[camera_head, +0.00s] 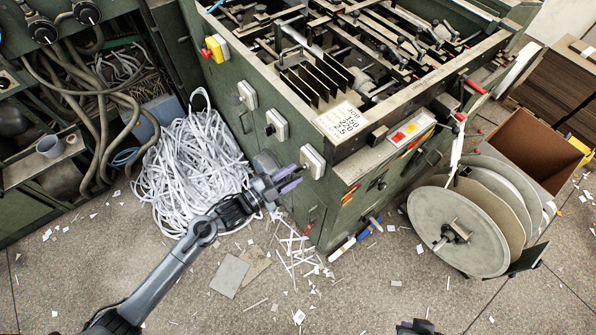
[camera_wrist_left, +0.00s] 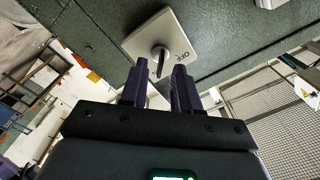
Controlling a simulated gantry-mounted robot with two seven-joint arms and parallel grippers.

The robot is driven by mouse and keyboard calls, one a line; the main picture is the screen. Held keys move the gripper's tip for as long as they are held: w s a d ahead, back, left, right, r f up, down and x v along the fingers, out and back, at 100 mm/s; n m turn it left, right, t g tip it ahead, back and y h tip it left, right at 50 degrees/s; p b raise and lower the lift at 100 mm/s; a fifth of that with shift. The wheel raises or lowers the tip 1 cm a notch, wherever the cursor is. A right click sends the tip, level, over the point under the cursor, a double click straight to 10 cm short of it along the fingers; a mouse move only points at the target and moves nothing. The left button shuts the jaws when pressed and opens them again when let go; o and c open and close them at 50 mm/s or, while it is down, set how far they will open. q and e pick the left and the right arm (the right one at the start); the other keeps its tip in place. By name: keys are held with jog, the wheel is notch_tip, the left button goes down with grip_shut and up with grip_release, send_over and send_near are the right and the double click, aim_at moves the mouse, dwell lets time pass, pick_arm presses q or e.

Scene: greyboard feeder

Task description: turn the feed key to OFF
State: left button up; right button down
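The feed key is a dark handle (camera_wrist_left: 161,61) on a white square plate (camera_wrist_left: 146,38) fixed to the green machine side. The plate bears the word OFF (camera_wrist_left: 182,56) to the right of the handle, and the handle does not point at that word. In the head view, the plate nearest my left gripper (camera_head: 313,161) is the lowest of three, and its handle is hard to see. My left gripper (camera_head: 288,178) is open just in front of it. In the left wrist view, its two purple fingers (camera_wrist_left: 160,80) stand apart, with the handle showing between their tips; contact cannot be told.
Two similar switch plates (camera_head: 277,125) (camera_head: 247,95) and a yellow box with a red button (camera_head: 215,48) sit along the same side. White strips (camera_head: 195,160) lie heaped on the floor. A large reel (camera_head: 455,225) stands right. A dark part of mine shows at the bottom edge.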

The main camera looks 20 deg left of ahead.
aim_at(301, 169)
pick_arm(q)
jog(key=shift+x, duration=1.35)
grip_shut()
